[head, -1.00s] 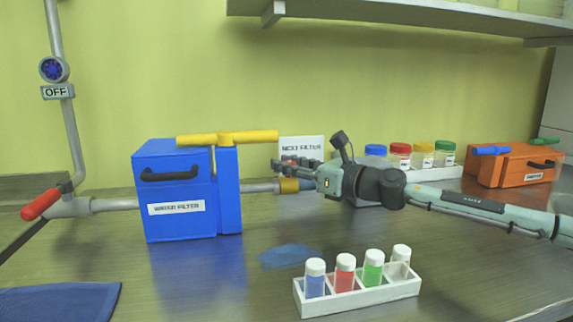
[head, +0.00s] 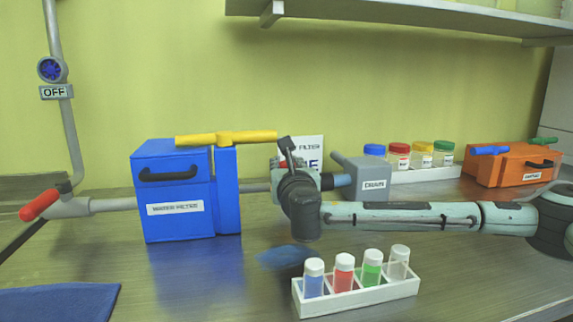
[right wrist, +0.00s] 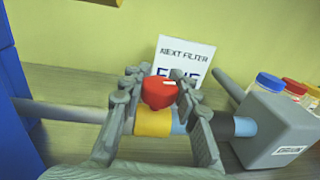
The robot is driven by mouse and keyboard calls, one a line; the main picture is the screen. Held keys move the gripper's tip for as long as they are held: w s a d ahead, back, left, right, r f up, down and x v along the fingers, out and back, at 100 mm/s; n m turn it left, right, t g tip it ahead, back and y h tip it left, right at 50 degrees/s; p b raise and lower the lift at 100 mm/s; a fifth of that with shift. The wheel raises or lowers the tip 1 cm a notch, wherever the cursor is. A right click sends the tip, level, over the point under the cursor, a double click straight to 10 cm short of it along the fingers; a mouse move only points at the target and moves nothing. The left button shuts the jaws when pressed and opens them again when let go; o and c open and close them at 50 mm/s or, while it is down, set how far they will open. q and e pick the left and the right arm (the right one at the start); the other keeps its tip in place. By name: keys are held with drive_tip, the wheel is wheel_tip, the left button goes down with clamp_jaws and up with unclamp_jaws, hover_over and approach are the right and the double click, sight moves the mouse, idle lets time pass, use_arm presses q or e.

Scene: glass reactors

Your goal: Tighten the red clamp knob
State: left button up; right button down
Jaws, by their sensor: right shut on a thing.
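The red clamp knob (right wrist: 159,93) sits on top of a yellow collar (right wrist: 153,122) on the pipe between the blue water filter box (head: 180,185) and the grey drain box (head: 374,178). In the right wrist view my right gripper (right wrist: 160,88) has its fingers on both sides of the knob, shut on it. A small white mark shows on the knob's top. In the head view my right gripper (head: 285,164) is at the pipe, mostly hidden behind my own wrist. My left gripper is not in view.
A white rack (head: 358,297) with several capped vials stands in front of my right arm. A blue puddle-like patch (head: 286,257) lies on the table. A NEXT FILTER sign (right wrist: 184,58) stands behind the knob. Jars and an orange box (head: 515,165) stand at the back right.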

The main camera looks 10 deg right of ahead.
drive_tip(key=shift+m+g+h, duration=0.3)
drive_tip(key=shift+m+h, duration=0.5)
drive_tip(key=shift+h, duration=0.5)
drive_tip(key=shift+d+r+h, duration=0.1)
drive_tip(key=shift+r+h, duration=0.05)
drive_tip(key=shift+h, duration=0.15)
drive_tip(key=c, duration=1.1)
unclamp_jaws()
drive_tip(key=v, duration=1.2)
